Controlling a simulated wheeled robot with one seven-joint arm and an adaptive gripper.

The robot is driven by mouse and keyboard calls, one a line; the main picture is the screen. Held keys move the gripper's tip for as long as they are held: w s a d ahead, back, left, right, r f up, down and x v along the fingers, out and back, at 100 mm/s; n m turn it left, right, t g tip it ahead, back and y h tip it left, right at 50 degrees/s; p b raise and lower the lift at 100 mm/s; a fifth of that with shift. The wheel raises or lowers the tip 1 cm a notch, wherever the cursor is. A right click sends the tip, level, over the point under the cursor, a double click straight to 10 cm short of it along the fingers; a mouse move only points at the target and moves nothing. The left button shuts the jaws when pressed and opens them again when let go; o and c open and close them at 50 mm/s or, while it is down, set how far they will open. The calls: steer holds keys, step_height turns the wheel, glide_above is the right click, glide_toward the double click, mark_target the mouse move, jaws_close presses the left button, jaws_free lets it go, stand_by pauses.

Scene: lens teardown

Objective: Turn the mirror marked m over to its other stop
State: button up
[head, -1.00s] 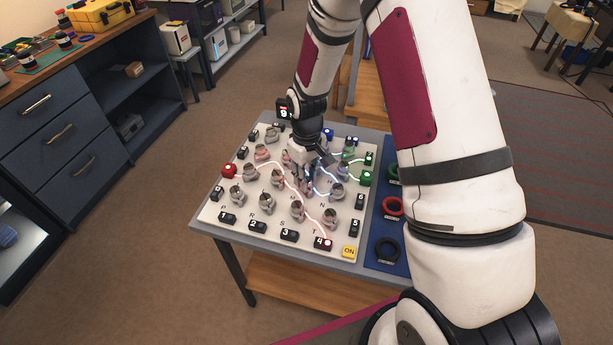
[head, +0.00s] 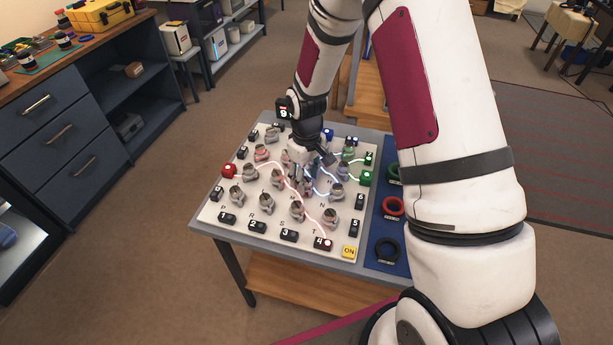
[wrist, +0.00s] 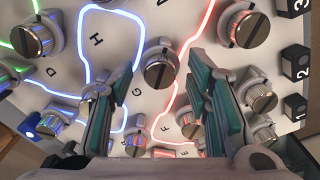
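The white mirror board (head: 213,212) carries several silvery knob-like mirrors with letters printed beside them. I cannot read an m beside any of them with certainty. My gripper (wrist: 160,70) points down over the middle of the board, its two fingers apart. In the wrist view one slotted round mirror knob (wrist: 160,70) shows between the fingertips, with the letter G near it. Whether the fingers touch it I cannot tell. In the head view my gripper (head: 303,178) hides part of the board's middle.
Glowing red, blue and green lines cross the board between neighbouring knobs. Numbered black blocks (head: 289,235) and a yellow ON block (head: 349,251) line the front edge. A blue mat (head: 378,262) with coloured rings lies to the right. Other knobs stand close around the fingers.

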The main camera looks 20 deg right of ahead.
step_height(320, 180, up, 12)
stand_by(0.6)
step_height(320, 180, up, 10)
steer(key=m+t, duration=0.1)
glide_above(307, 180)
steer(key=s, duration=0.5)
steer(key=s+r+m+t, duration=0.1)
steer(key=s+r+t, duration=0.1)
steer(key=s+r, duration=0.45)
steer(key=s+r+m+t, duration=0.1)
steer(key=s+r, duration=0.1)
steer(key=s, duration=0.5)
steer(key=s+r+m+t, duration=0.1)
steer(key=s+r+m, duration=0.1)
steer(key=s, duration=0.5)
steer(key=shift+r, duration=0.4)
steer(key=shift+d, duration=0.1)
